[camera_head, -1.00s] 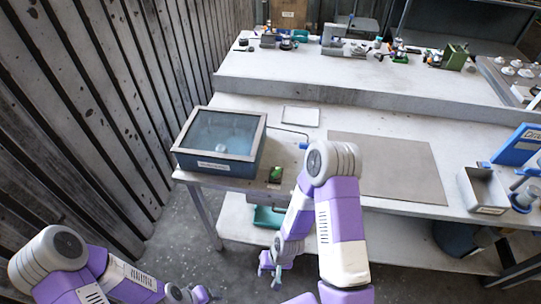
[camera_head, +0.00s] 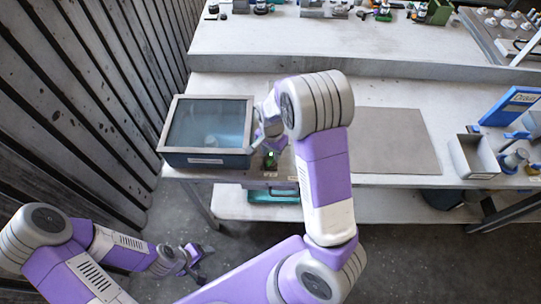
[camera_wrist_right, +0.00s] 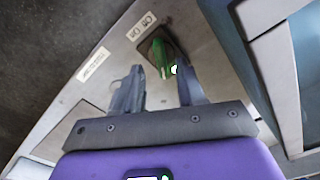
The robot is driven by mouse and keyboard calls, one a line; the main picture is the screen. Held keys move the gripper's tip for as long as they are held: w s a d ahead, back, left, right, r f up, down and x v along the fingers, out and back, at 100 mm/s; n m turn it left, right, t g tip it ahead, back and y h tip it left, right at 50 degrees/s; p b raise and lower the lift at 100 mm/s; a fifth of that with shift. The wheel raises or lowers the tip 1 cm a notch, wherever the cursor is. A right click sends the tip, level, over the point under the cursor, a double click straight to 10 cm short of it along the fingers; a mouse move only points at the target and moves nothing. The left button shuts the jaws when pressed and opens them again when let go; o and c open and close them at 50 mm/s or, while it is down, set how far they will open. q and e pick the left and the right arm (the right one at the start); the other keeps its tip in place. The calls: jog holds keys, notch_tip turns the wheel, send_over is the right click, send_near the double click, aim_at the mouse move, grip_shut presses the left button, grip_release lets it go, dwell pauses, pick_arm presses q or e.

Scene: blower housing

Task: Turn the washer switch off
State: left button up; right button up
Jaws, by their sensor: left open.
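The washer (camera_head: 204,160) is a blue-grey tub with a pale frame and clear lid at the left end of the bench in the head view. Its green switch (camera_head: 270,160) sits on a dark plate at the bench's front edge, right of the tub. In the right wrist view the switch (camera_wrist_right: 160,50) lies just beyond the fingertips, beside a small ON/OFF label (camera_wrist_right: 142,27). My right gripper (camera_wrist_right: 160,72) is open, its fingers apart and pointing at the switch; contact cannot be told. My left gripper (camera_head: 203,262) is open and empty over the floor.
A second label (camera_wrist_right: 93,64) is on the bench edge. A grey mat (camera_head: 395,140) lies right of my right arm, with a grey bin (camera_head: 474,157) and blue stand (camera_head: 510,105) farther right. A teal tray (camera_head: 273,196) is on the lower shelf. A slatted wall (camera_head: 75,100) stands left.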

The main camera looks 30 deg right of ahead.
aim_at(271, 158)
jog(key=shift+f, duration=1.55)
jog(key=shift+w, duration=0.1)
grip_shut()
